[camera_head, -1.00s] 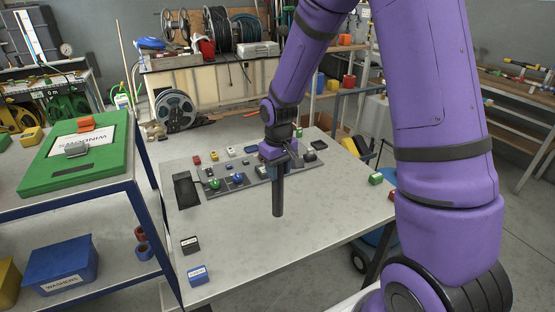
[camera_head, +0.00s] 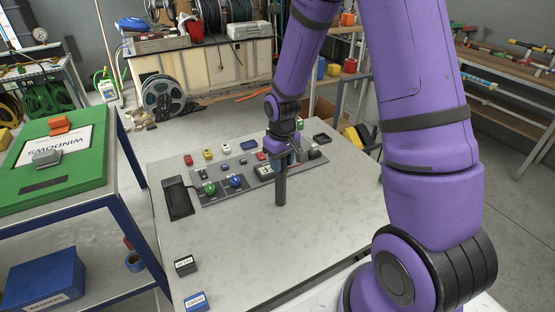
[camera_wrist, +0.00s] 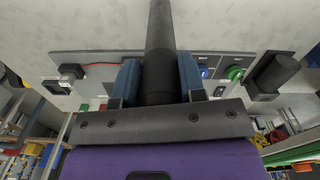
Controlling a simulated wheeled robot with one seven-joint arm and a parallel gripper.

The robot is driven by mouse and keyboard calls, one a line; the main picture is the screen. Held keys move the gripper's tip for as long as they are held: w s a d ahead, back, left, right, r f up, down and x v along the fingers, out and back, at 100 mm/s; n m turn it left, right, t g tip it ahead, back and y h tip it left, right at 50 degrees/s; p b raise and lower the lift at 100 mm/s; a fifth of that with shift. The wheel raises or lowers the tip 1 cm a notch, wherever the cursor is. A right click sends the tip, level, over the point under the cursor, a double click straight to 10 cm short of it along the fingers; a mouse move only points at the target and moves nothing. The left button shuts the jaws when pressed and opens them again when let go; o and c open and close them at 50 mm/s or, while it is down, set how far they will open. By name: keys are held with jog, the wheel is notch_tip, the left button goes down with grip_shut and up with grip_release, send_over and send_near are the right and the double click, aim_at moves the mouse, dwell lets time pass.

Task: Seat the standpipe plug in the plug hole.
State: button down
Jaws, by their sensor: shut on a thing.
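The standpipe plug (camera_head: 281,187) is a long dark grey cylinder. My gripper (camera_head: 281,158) is shut on its upper part, and the plug hangs upright with its lower end free. In the wrist view, the plug (camera_wrist: 158,35) runs between the two blue fingers of my gripper (camera_wrist: 159,78). In the head view the plug overlaps the front edge of the grey panel (camera_head: 213,198) on the table. I cannot tell its height above the tabletop. I cannot make out the plug hole in either view.
Small labelled blocks (camera_head: 186,265) lie at the table's front left. The tabletop (camera_head: 270,245) in front is clear. A shelf unit (camera_head: 125,195) stands at left.

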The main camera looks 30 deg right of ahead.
jog(key=shift+f, duration=0.15)
jog(key=c, duration=1.1)
grip_release()
jog(key=o, duration=0.4)
